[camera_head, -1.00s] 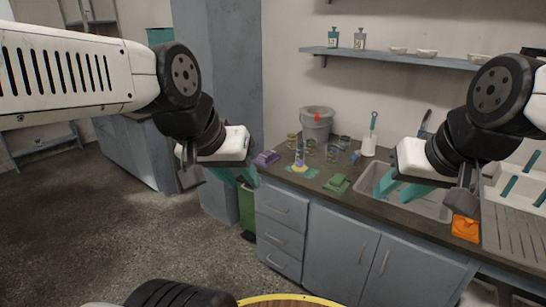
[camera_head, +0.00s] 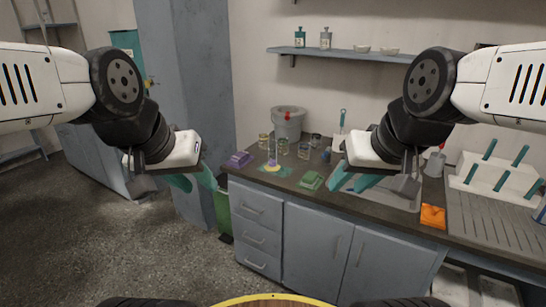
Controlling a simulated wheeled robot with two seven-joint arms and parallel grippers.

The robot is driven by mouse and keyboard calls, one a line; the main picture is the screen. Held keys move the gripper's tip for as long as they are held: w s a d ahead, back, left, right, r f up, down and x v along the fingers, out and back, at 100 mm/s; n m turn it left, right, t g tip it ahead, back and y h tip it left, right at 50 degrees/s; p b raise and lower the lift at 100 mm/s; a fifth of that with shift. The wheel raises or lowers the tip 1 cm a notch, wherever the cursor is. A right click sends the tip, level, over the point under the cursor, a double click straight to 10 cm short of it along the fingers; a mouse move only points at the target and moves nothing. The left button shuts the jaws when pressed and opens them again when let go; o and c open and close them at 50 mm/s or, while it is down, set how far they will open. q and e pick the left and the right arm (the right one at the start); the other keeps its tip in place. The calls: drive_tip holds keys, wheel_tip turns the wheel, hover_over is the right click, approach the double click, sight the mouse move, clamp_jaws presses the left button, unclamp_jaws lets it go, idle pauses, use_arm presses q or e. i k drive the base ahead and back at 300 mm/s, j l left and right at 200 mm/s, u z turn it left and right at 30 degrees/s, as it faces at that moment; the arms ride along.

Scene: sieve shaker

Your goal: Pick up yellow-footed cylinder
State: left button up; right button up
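The yellow-footed cylinder (camera_head: 272,158) stands upright on the counter, on a teal mat (camera_head: 288,172). It is slim and clear-looking with a purple part and a yellow base. My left gripper (camera_head: 203,189) has teal fingers spread apart, empty, to the left of the cylinder and apart from it. My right gripper (camera_head: 344,190) also has its teal fingers apart, empty, to the right of the cylinder in the picture. Neither gripper touches the cylinder, and it is not hidden.
Several glass jars (camera_head: 303,153) and a grey bucket (camera_head: 288,126) stand behind it. A purple cloth (camera_head: 240,158) lies left, a green one (camera_head: 311,180) right. An orange cloth (camera_head: 432,216) and drying rack (camera_head: 497,179) are further right. A wall shelf (camera_head: 345,55) hangs above.

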sight(272, 166)
drive_tip(key=i+l+u, duration=0.35)
drive_tip(key=i, duration=0.2)
drive_tip(key=i+l+u, duration=0.4)
drive_tip(key=i+j, duration=0.05)
drive_tip(key=i, duration=0.05)
